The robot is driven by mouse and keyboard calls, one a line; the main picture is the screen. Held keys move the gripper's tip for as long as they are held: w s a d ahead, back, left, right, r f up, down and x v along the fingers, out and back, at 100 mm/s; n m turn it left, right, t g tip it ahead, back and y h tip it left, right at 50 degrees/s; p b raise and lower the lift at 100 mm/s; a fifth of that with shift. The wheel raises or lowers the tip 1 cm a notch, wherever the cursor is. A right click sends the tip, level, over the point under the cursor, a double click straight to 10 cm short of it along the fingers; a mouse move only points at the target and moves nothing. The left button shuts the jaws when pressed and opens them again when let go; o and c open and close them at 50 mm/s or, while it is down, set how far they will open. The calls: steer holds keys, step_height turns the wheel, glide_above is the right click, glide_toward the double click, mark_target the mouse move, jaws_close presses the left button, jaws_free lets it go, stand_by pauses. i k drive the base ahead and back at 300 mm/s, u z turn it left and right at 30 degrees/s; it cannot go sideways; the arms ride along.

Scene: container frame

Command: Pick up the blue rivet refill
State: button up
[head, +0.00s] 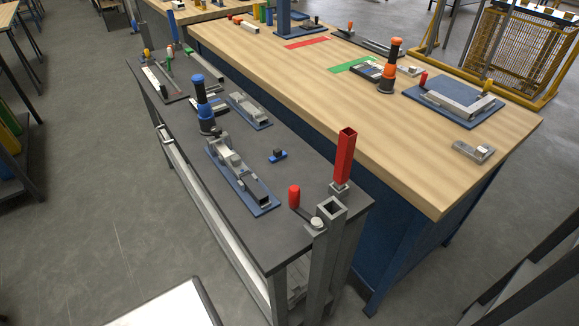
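A small blue piece with a dark top (277,156), which looks like the blue rivet refill, lies on the dark grey tabletop (310,178) of the narrow bench. It sits apart from other things, right of the long blue fixture plate. It is too small to make out in detail. My gripper is not in view in the head view.
Left of it are a blue plate with metal clamp parts (240,175), a blue-handled tool (203,105) and a smaller fixture (249,110). A red upright bar (345,155) and red-knobbed lever (294,196) stand near the front corner. A wooden workbench (400,130) adjoins behind.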

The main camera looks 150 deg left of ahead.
mark_target(277, 154)
steer(key=i, duration=0.15)
steer(key=z, duration=3.8)
steer(key=i, duration=0.1)
steer(key=u, duration=2.6)
steer(key=k, duration=0.2)
steer(key=z, duration=2.2)
steer(key=k, duration=0.25)
steer(key=z, duration=1.75)
